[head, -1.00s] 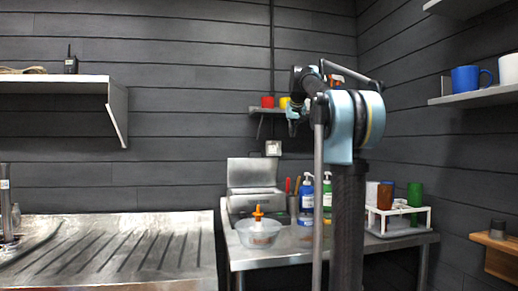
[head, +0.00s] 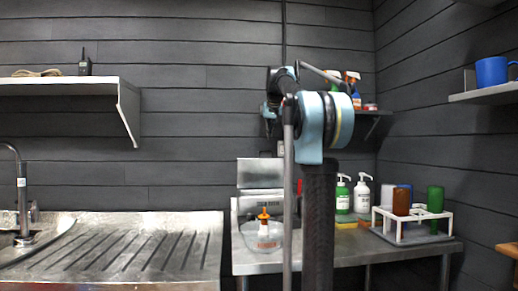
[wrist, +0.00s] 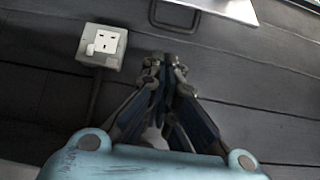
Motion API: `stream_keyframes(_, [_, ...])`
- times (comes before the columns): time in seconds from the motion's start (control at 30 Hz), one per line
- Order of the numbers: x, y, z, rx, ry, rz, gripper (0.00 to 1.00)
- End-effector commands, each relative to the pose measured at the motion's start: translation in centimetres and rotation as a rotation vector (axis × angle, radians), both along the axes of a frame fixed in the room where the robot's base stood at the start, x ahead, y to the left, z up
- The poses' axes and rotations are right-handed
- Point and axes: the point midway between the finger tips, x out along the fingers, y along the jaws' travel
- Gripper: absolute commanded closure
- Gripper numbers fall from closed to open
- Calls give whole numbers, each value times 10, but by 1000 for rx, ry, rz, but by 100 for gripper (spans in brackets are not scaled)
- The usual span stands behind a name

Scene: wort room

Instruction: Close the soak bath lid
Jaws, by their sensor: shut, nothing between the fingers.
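The soak bath (head: 262,203) appears to be the metal box at the left end of the back counter. Its metal lid (head: 260,172) stands raised at the back, so the bath is open. My arm stands to the right of it in the head view and hides part of its right side. My gripper (wrist: 165,62) is shut and empty in the wrist view, in front of the dark plank wall, near a white socket (wrist: 102,46). It is apart from the lid in the head view, where its fingertips are hard to make out.
A clear bowl with an orange-topped item (head: 264,228) stands in front of the bath. Soap bottles (head: 343,195) and a white rack (head: 412,226) of cups stand to the right. A back shelf (head: 372,113) holds spray bottles. A ribbed metal drainer (head: 130,250) lies left.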

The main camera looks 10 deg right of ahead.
Motion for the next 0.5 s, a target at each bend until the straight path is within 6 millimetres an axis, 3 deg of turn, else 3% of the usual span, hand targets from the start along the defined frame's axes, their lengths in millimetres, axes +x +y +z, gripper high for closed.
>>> stream_keyframes(0.5, [4, -1, -4, 0, 0, 0, 100])
